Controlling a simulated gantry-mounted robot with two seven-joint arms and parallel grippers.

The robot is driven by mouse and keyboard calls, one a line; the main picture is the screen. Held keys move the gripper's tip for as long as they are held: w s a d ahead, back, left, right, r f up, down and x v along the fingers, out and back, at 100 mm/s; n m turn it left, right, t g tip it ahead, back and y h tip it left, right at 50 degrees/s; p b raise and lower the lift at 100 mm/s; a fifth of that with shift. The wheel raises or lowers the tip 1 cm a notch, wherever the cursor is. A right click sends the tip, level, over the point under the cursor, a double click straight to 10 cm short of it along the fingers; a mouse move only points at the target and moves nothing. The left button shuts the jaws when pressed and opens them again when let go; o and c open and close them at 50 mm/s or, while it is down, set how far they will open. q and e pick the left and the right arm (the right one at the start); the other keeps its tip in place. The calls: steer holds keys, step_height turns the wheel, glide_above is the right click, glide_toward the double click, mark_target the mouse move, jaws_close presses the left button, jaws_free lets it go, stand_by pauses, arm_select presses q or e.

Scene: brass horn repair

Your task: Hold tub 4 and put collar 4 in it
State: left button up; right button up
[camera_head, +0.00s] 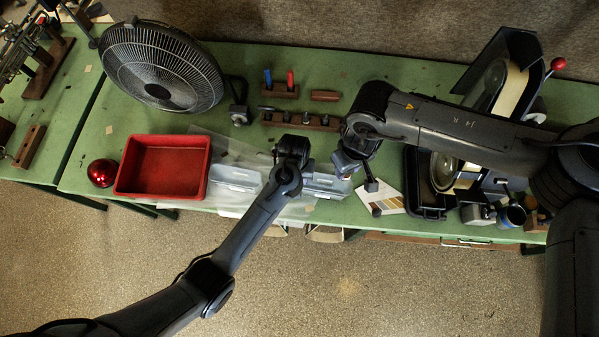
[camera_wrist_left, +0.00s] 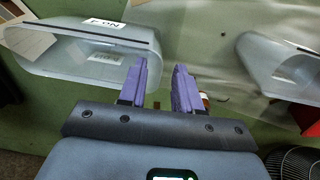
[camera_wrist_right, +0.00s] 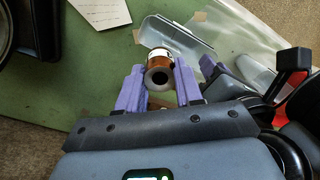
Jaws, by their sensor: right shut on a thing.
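A pale translucent tub (camera_head: 325,186) lies at the bench's front edge; in the left wrist view this tub (camera_wrist_left: 100,62) has a white label, upside down and hard to read. My left gripper (camera_head: 292,152) is open beside it. Its purple fingers (camera_wrist_left: 160,85) stand near the tub's end, one finger close to the wall; contact is unclear. My right gripper (camera_head: 345,164) is shut on a brown ring-shaped collar (camera_wrist_right: 171,46) with a white label, its dark bore facing the camera. The collar is hidden in the head view. The tub (camera_wrist_right: 178,36) shows beyond the collar in the right wrist view.
A fan (camera_head: 160,66) and wooden tool racks (camera_head: 300,121) stand behind.

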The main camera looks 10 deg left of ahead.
arm_select(q)
steer(key=shift+d+f, duration=0.15)
steer(key=shift+f, duration=2.85)
jaws_close()
